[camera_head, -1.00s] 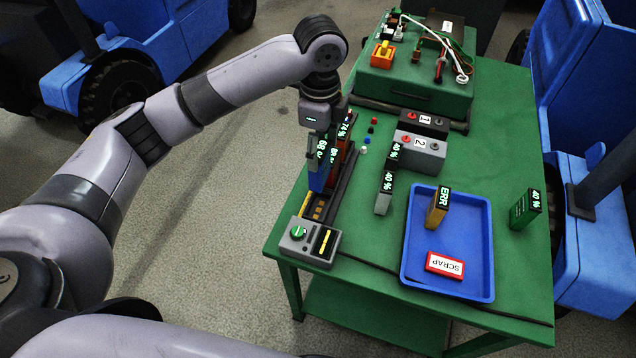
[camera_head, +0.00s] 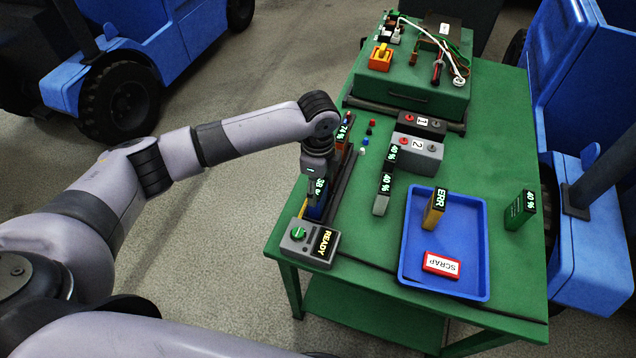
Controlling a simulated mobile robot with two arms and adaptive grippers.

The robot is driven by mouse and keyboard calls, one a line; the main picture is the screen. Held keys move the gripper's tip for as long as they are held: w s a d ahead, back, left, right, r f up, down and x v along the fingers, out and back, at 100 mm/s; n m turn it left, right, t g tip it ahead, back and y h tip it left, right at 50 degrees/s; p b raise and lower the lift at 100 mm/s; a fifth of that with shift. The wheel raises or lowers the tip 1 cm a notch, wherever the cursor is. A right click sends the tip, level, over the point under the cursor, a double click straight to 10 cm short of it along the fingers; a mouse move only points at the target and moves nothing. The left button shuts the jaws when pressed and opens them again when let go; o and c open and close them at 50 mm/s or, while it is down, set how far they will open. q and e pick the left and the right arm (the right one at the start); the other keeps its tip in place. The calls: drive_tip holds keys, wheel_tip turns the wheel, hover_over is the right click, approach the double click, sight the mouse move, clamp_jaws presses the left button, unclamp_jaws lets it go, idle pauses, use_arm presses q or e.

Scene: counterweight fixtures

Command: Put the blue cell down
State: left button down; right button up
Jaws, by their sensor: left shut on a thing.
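The blue cell (camera_head: 316,211) stands upright low in the long dark dock (camera_head: 345,186) at the table's left edge, behind the control box. Its lit display is partly covered by my gripper and hard to read. My left gripper (camera_head: 314,192) comes down from above and is shut on the blue cell. The cell's lower end is hidden in the dock, so I cannot tell whether it touches the bottom. My right gripper is not in view.
An orange-red cell (camera_head: 341,146) showing 74% stands farther back in the dock. Grey cells (camera_head: 381,205) stand to the right. A blue scrap tray (camera_head: 413,258) holds a yellow ERR cell (camera_head: 433,216). A green cell (camera_head: 516,214) stands at the right.

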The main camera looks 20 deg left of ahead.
use_arm(q)
drive_tip(key=c, duration=0.6)
unclamp_jaws()
drive_tip(key=shift+f, duration=0.1)
wheel_tip(320, 180, up, 12)
drive_tip(key=b, duration=0.2)
drive_tip(key=shift+r, duration=0.2)
